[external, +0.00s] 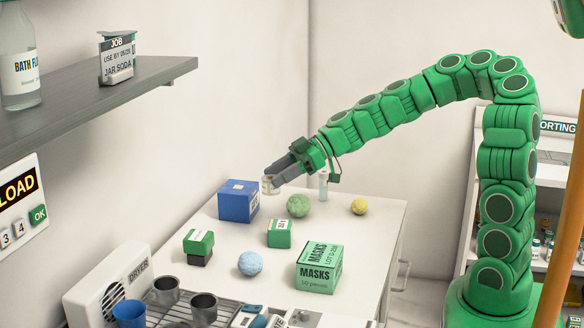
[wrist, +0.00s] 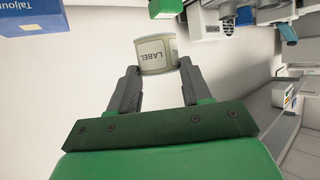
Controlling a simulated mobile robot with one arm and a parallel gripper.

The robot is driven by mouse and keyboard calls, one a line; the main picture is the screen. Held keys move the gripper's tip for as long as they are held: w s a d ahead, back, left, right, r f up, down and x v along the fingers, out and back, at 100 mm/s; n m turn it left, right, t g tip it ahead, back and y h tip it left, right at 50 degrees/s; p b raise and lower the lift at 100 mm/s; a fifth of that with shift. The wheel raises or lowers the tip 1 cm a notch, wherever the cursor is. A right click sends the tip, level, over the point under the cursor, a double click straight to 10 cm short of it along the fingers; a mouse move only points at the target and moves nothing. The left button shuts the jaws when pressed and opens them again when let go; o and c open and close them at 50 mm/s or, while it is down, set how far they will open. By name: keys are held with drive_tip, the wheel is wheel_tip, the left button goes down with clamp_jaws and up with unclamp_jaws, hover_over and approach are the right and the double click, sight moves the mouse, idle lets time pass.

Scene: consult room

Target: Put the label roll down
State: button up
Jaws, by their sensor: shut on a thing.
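The label roll (wrist: 153,56) is a pale, short cylinder with the word LABEL on it. My gripper (wrist: 158,75) is shut on it, one finger on each side, in the wrist view. In the external view my gripper (external: 272,180) reaches in from the right, and the roll (external: 269,187) shows at its fingertips. The roll appears to be above the back part of the white table (external: 335,227), near the blue box; I cannot tell its exact height.
On the table are a blue box (external: 238,201), a green ball (external: 298,205), a yellow ball (external: 359,206), a small green box (external: 279,234), a light blue ball (external: 250,263) and a green masks box (external: 319,268). A dryer (external: 112,280) and metal cups stand front left.

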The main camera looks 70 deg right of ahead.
drive_tip(key=w+a+r+m+t+h, duration=0.1)
drive_tip(key=w+a+m+h, duration=0.1)
drive_tip(key=w+a, duration=0.35)
drive_tip(key=w+a+r+m+t+h, duration=0.1)
drive_tip(key=w+a+r+m+h, duration=0.1)
drive_tip(key=w, duration=0.6)
drive_tip(key=s+f+m+h, duration=0.4)
drive_tip(key=s+f, duration=0.2)
drive_tip(key=f, duration=0.1)
drive_tip(key=w+d+m+h, duration=0.2)
drive_tip(key=w+d, duration=0.2)
drive_tip(key=w, duration=0.2)
drive_tip(key=shift+h, duration=0.3)
drive_tip(key=shift+a+f, duration=0.1)
drive_tip(key=shift+f, duration=3.7)
drive_tip(key=shift+f, duration=0.6)
drive_tip(key=o, duration=1.1)
drive_tip(key=shift+c, duration=0.2)
drive_tip(key=shift+r, duration=0.15)
